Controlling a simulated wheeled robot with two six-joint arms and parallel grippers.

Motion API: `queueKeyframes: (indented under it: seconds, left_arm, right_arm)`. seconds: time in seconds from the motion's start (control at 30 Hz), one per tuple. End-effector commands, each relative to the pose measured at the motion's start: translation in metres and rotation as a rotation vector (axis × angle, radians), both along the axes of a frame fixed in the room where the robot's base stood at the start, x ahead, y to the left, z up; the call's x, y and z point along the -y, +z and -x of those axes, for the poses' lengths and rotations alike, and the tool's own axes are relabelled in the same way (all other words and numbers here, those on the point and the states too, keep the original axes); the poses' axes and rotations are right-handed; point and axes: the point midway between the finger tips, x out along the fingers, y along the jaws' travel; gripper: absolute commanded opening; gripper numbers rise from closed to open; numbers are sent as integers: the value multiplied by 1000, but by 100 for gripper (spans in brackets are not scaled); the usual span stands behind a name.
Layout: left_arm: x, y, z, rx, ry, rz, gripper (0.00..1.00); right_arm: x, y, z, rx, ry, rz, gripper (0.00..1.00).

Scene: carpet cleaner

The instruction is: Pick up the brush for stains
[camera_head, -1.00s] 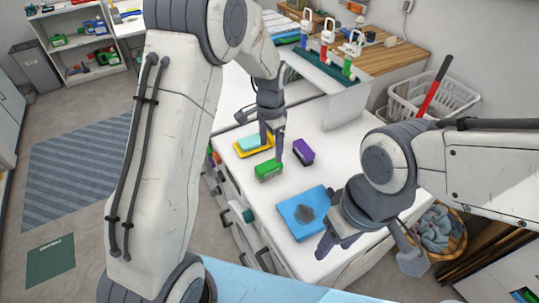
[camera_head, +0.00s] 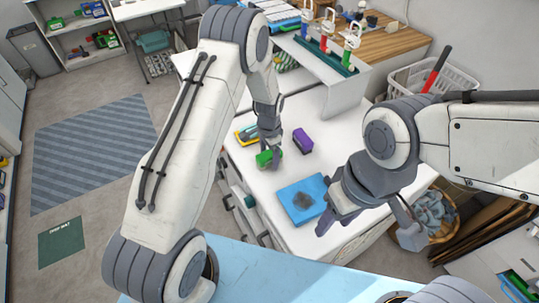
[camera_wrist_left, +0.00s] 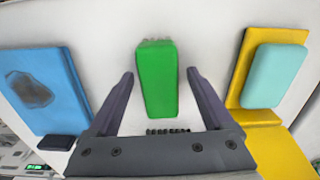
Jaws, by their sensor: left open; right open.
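A green brush (camera_head: 264,159) with bristles along its edge lies on the white worktop. In the left wrist view the green brush (camera_wrist_left: 157,80) lies between my spread fingers, with a gap on each side. My left gripper (camera_head: 269,153) is open right at the brush and hides part of it in the head view. A purple block (camera_head: 303,141) lies to its right; I cannot tell whether it is a brush too. My right gripper (camera_head: 368,230) is open and empty at the right, near the blue mat.
A blue mat (camera_wrist_left: 60,75) with a dark stain lies to one side of the brush. A teal sponge (camera_wrist_left: 274,76) on a yellow piece (camera_wrist_left: 240,70) lies on the other. A raised white shelf (camera_head: 348,92) with spray bottles stands behind. A laundry basket (camera_head: 400,85) is at the back right.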

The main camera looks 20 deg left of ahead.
Motion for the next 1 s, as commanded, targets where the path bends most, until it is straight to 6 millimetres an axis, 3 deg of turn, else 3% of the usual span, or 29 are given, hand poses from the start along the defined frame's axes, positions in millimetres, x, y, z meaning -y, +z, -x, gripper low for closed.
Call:
queueKeyframes:
  seconds: [0.23,0.27,0.4,0.47,0.5,0.8,1.0]
  left_arm:
    - [0,-3,0,0,0,0,85]
    - [0,-3,0,0,0,0,81]
    - [0,-3,0,0,0,0,28]
    - [0,-3,0,0,0,0,5]
    - [0,-3,0,0,0,0,0]
    - [0,-1,0,1,0,0,0]
    - [0,12,-1,4,0,1,0]
  right_arm:
    - [0,0,0,0,0,0,50]
    - [0,0,0,0,0,0,50]
    - [0,0,0,0,0,0,50]
    - [0,0,0,0,0,0,50]
    - [0,0,0,0,0,0,50]
    - [0,-1,0,0,0,0,50]
    - [0,-10,0,0,-1,0,50]
